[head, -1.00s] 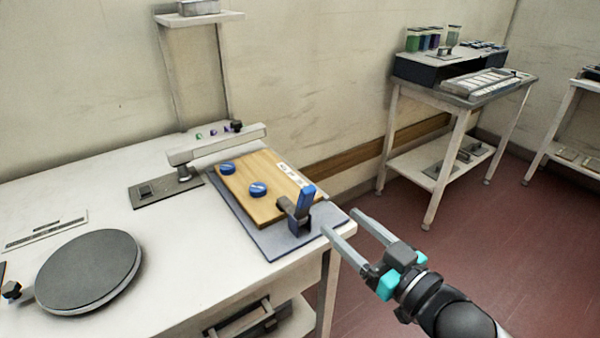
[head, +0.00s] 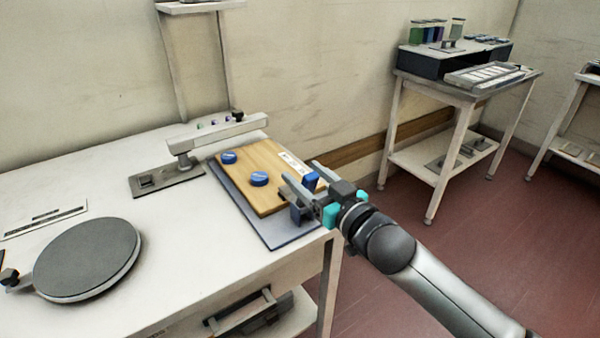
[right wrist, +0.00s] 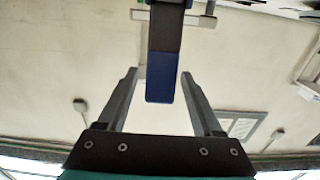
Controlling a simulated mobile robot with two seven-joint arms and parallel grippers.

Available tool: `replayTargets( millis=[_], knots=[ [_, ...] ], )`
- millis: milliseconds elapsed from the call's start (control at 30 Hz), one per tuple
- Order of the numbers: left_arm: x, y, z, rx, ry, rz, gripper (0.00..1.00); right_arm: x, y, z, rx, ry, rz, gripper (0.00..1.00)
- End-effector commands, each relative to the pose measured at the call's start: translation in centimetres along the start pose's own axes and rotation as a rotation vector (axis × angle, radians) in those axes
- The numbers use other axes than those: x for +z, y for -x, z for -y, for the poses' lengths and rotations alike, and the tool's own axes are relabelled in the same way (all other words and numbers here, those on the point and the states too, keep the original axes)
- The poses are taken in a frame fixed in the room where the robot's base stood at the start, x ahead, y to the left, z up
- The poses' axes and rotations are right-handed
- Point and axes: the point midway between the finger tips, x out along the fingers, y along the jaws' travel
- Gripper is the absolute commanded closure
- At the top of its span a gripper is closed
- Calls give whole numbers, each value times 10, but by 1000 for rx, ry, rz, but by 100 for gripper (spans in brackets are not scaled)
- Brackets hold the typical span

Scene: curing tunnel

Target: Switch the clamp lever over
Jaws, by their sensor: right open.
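The clamp lever has a blue grip (head: 311,180) and stands upright at the near right corner of a wooden board (head: 262,205). Its dark base (head: 298,213) shows partly below my gripper. My right gripper (head: 302,178) is open, with its fingers on either side of the lever in the head view. In the right wrist view the blue-ended lever (right wrist: 162,80) comes down between the two open fingers (right wrist: 158,85), with a visible gap on both sides. My left gripper is not in view.
The board lies on a grey plate (head: 285,236) on the white table (head: 190,250), with blue knobs (head: 259,179) on it. A pale arm (head: 225,131) stands behind it, and a round grey disc (head: 88,258) is at the left. A side table (head: 470,92) stands back right.

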Motion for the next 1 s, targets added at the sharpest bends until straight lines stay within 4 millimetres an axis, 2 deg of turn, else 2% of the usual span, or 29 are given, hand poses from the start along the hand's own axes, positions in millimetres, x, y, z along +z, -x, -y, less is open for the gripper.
replayTargets(
  millis=[200,567,1000],
  knots=[
    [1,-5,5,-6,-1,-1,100,0,-20,0,0,0,-1,32],
    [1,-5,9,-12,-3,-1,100,0,-23,0,0,0,0,32],
    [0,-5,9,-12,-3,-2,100,0,-23,0,0,0,0,81]
  ],
)
